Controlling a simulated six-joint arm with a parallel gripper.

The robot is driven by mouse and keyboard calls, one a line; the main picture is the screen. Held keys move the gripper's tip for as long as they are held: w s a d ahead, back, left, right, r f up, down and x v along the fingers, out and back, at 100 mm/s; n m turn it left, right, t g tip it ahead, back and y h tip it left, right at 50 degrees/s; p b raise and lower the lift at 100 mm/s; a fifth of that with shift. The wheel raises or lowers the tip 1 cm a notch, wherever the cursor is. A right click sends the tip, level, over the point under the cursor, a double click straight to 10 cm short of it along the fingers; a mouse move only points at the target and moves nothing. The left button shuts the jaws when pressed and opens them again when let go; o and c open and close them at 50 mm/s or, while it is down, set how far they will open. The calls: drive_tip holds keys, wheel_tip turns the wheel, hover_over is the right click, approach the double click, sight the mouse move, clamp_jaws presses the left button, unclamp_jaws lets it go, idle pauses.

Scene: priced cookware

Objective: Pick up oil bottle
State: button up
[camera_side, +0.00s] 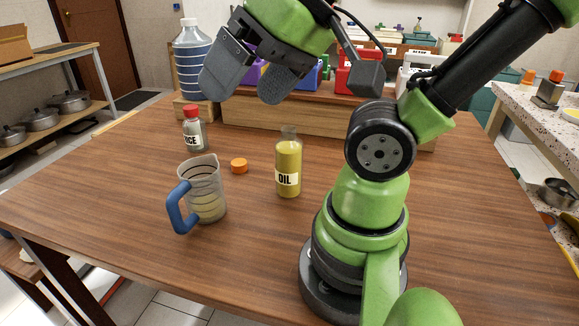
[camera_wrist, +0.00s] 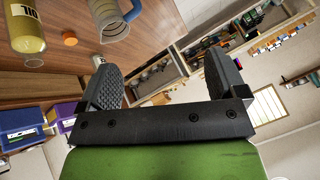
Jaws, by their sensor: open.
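The oil bottle (camera_side: 288,168) stands upright on the wooden table, clear with yellow oil and a white "OIL" label. Its top looks uncapped. It also shows at the upper left of the wrist view (camera_wrist: 27,32), cut off by the frame edge. My gripper (camera_side: 240,95) is open and empty, raised above the table's back part, up and to the left of the bottle and apart from it. In the wrist view the two dark fingers (camera_wrist: 168,82) are spread with nothing between them.
An orange cap (camera_side: 239,166) lies left of the bottle. A measuring jug (camera_side: 206,188) with a blue handle and a red-capped rice bottle (camera_side: 194,130) stand further left. A wooden riser (camera_side: 270,116) with coloured boxes lies behind. The table's front left is clear.

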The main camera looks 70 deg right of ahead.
drive_tip(key=n+g+h, duration=1.2)
drive_tip(key=n+g, duration=0.2)
drive_tip(key=g, duration=0.2)
hover_over(277, 160)
drive_tip(key=w+a, duration=0.2)
drive_tip(key=f, duration=1.5)
drive_tip(key=shift+s+f, duration=0.1)
drive_tip(key=shift+s, duration=0.15)
drive_tip(key=shift+d+f, duration=0.15)
drive_tip(key=shift+f, duration=0.15)
wheel_tip(277, 160, down, 7)
drive_tip(key=shift+r, duration=0.1)
drive_tip(key=x, duration=0.5)
drive_tip(key=shift+r, duration=0.1)
drive_tip(key=c, duration=1.3)
